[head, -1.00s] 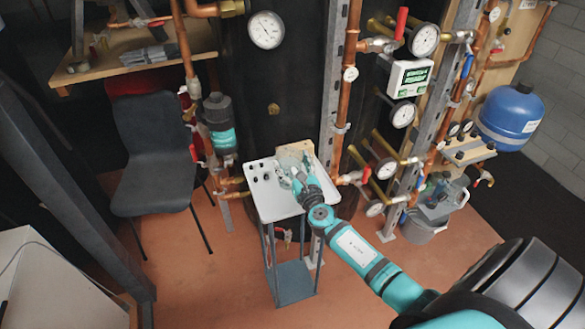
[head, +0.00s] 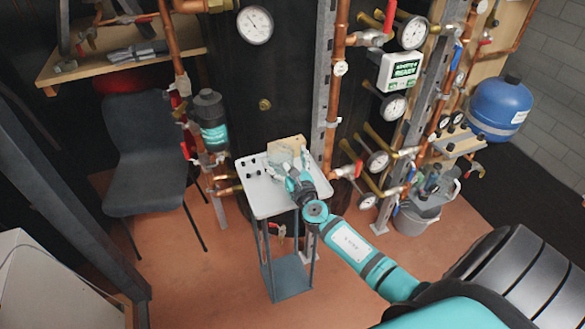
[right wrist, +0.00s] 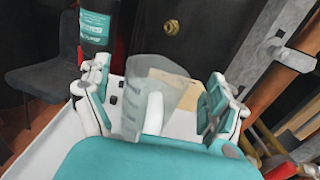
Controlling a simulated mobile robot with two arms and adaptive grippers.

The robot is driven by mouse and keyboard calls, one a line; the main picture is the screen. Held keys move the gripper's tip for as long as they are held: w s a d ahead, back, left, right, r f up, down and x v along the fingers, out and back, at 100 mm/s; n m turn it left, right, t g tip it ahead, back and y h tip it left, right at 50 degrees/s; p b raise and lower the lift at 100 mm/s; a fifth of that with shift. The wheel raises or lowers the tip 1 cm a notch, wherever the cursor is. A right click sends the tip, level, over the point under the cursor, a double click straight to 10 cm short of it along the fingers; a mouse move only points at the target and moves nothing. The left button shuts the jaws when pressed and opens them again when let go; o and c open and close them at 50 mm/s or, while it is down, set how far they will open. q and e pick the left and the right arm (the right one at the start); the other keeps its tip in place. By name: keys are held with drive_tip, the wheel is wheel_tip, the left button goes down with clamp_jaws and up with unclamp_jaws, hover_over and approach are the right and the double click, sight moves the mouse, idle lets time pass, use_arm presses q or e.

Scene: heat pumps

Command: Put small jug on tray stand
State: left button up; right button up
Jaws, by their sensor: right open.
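The small jug (right wrist: 165,78) is clear, with a pale handle toward the camera. In the right wrist view it stands between the two fingers of my right gripper (right wrist: 155,100), which is open with a finger to each side. Gaps show between the jug and the fingers. The tray stand (head: 262,202) has a white top on thin grey legs with a lower shelf; its top also shows in the right wrist view (right wrist: 48,143). In the head view my right gripper (head: 282,174) is over the tray's back right part and partly hides the jug. My left gripper is out of view.
A wooden block (head: 287,151) sits at the tray's back edge, behind the jug. Several small dark items lie at the tray's left. Copper pipes (head: 335,100) and gauges rise behind and right of the stand. A dark chair (head: 150,165) stands to the left.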

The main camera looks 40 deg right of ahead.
drive_tip(key=v, duration=1.1)
drive_tip(key=shift+s+b, duration=0.2)
drive_tip(key=shift+b, duration=0.1)
drive_tip(key=s+a+f+m+g, duration=0.1)
drive_tip(key=s+f+m+g, duration=0.25)
drive_tip(key=f, duration=0.65)
drive_tip(key=s+f+m+g+y, duration=0.15)
drive_tip(key=s+f+m, duration=0.3)
drive_tip(key=f, duration=0.55)
drive_tip(key=s+a+f+m+g+h, duration=0.1)
drive_tip(key=s+f+m+g, duration=0.3)
drive_tip(key=f, duration=0.6)
drive_tip(key=s+a+f+m+g+y, duration=0.1)
drive_tip(key=s+a+f+m+g, duration=0.1)
drive_tip(key=s+f+m, duration=0.4)
drive_tip(key=s+a+f+m+g+y, duration=0.1)
drive_tip(key=s+a+f+m+g, duration=0.2)
drive_tip(key=s, duration=1.1)
drive_tip(key=s+a+f+m+g+y, duration=0.1)
drive_tip(key=s+a+f+m+g, duration=0.1)
drive_tip(key=s+a+f+m, duration=0.3)
drive_tip(key=s+f+m, duration=0.4)
drive_tip(key=s+m, duration=0.1)
drive_tip(key=shift+f+g, duration=0.3)
drive_tip(key=shift+y, duration=0.25)
drive_tip(key=shift+c, duration=0.3)
